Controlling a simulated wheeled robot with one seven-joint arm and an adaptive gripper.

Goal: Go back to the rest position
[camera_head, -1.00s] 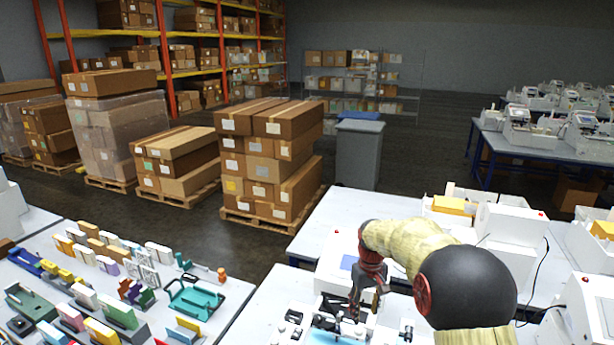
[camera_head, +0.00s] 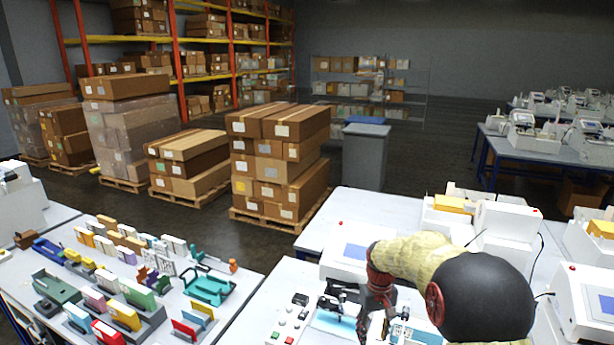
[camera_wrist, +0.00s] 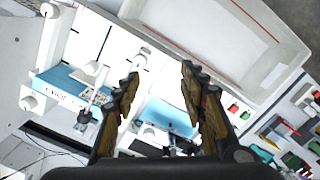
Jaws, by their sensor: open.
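My gripper (camera_head: 377,318) hangs low over the front table in the head view, at the end of my arm in its yellowish sleeve. In the wrist view its two fingers (camera_wrist: 160,95) stand apart with nothing between them. Beyond the fingers lies the pen plotter, with a blue bed (camera_wrist: 68,85), white parts and black fittings. In the head view the plotter's light blue bed (camera_head: 332,323) shows just left of my gripper, and my arm hides part of it. I cannot tell how far the fingertips are above it.
Left of the plotter are several colored buttons (camera_head: 290,325). A white machine with a blue screen (camera_head: 357,255) stands behind. A table at left (camera_head: 235,300) holds many small colored parts. Stacked cartons (camera_head: 280,160) stand on pallets beyond. In the wrist view a white tray (camera_wrist: 215,40) lies at top.

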